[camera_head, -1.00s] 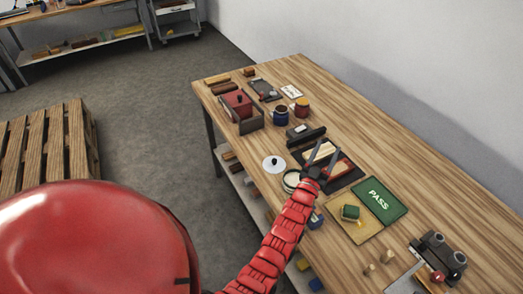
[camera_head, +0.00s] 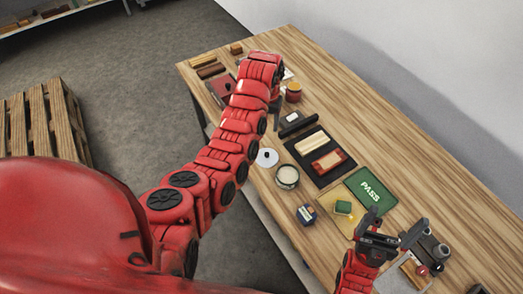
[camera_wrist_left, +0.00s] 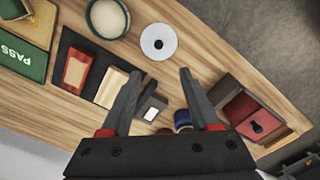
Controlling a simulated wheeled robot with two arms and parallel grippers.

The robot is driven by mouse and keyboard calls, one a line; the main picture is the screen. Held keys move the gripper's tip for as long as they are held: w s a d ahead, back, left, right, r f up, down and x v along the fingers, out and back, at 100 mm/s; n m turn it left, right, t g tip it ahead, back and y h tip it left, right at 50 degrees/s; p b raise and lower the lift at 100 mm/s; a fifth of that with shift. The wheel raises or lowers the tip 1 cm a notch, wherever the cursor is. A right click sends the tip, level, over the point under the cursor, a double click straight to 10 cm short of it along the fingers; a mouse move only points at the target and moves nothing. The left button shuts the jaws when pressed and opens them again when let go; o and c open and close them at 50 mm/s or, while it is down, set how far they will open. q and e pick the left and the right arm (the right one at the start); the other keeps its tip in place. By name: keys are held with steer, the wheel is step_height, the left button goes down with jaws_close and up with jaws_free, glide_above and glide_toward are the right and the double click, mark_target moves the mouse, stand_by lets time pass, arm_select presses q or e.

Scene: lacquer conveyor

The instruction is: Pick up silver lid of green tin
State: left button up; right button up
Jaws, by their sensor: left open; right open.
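The silver lid (camera_head: 262,159) is a pale disc with a dark central knob, lying flat near the table's front edge. The open green tin (camera_head: 288,184), round with pale contents, stands just right of it. In the left wrist view, the lid (camera_wrist_left: 148,40) lies just beyond my open, empty left gripper (camera_wrist_left: 161,73), apart from it; the tin (camera_wrist_left: 108,19) is at the top edge. In the head view, my left arm mostly hides its gripper (camera_head: 276,110). My right gripper (camera_head: 396,227) is open and empty above the table's near right part.
A dark mat (camera_head: 337,176) with a red-framed piece lies right of the tin. A red box (camera_wrist_left: 240,112) and blue jar (camera_wrist_left: 182,118) are near my left fingers. Bare wood runs along the back.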

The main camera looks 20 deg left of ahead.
arm_select(q)
step_height(320, 180, down, 6)
steer(key=b, duration=0.5)
glide_above(267, 153)
steer(key=f, duration=0.5)
steer(key=shift+s+f, duration=0.2)
steer(key=shift+f+b, duration=0.35)
steer(key=shift+f, duration=0.15)
steer(key=f+b, duration=0.3)
steer(key=f, duration=0.2)
steer(key=shift+w+f, duration=0.1)
steer(key=shift+w, duration=0.1)
steer(key=shift+c, duration=0.9)
jaws_close()
